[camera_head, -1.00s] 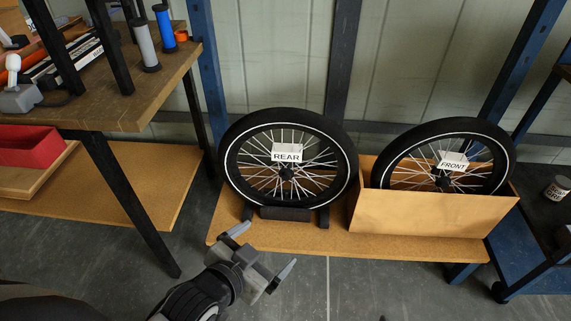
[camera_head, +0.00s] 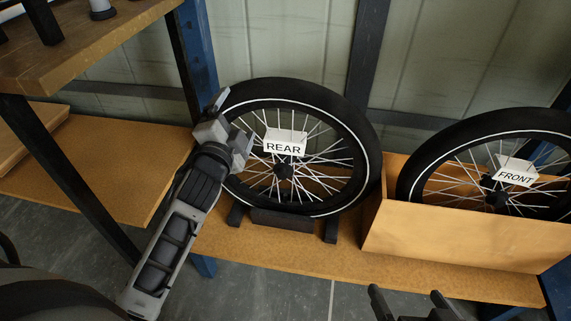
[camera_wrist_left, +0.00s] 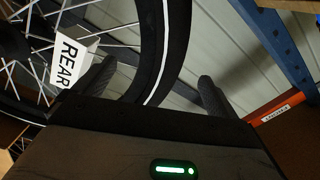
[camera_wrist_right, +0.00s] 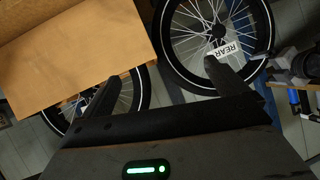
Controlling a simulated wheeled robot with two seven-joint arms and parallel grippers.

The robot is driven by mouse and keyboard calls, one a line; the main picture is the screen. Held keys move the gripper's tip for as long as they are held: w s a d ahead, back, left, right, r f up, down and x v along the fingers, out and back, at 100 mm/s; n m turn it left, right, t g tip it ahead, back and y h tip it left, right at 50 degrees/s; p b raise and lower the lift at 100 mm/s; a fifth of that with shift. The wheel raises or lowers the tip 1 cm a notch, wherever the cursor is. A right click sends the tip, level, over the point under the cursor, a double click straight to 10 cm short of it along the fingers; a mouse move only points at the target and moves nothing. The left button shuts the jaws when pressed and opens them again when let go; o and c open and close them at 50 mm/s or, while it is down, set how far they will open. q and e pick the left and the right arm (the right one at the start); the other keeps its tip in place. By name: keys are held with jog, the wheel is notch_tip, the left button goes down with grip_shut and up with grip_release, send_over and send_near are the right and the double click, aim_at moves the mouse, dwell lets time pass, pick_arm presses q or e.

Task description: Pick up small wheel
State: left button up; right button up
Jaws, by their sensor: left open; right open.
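The wheel labelled REAR (camera_head: 300,90) stands upright in a dark stand (camera_head: 282,219) on the low wooden shelf. The wheel labelled FRONT (camera_head: 452,141) stands partly inside a wooden box to its right, its lower part hidden. Which one is the small wheel I cannot tell. My left gripper (camera_head: 232,124) is open at the REAR wheel's left rim. In the left wrist view the REAR tyre (camera_wrist_left: 172,45) shows between its fingers (camera_wrist_left: 152,85); contact cannot be told. My right gripper (camera_head: 408,296) is open and empty in front of the shelf, below the box.
The wooden box (camera_head: 450,235) fills the shelf's right part. The low shelf (camera_head: 345,268) has a bare strip along its front edge. A workbench (camera_head: 90,50) with dark legs stands at left. Blue posts (camera_head: 198,50) and a dark upright (camera_head: 365,60) stand near the wheels.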

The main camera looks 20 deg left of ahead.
aim_at(241, 106)
pick_arm(q)
jog(key=x, duration=0.3)
jog(key=b+x, duration=0.1)
jog(key=x, duration=0.3)
jog(key=shift+a+f+b, duration=0.2)
jog(key=shift+a+b, duration=0.05)
jog(key=shift+b, duration=0.1)
jog(key=shift+w+a, duration=0.1)
jog(key=shift+w, duration=0.35)
pick_arm(e)
jog(key=shift+w+a+r+t, duration=0.1)
jog(key=shift+a+r+t, duration=0.2)
jog(key=shift+r+t, duration=0.35)
pick_arm(q)
jog(key=shift+r, duration=0.1)
pick_arm(e)
jog(key=shift+r+y, duration=0.1)
jog(key=shift+y, duration=0.2)
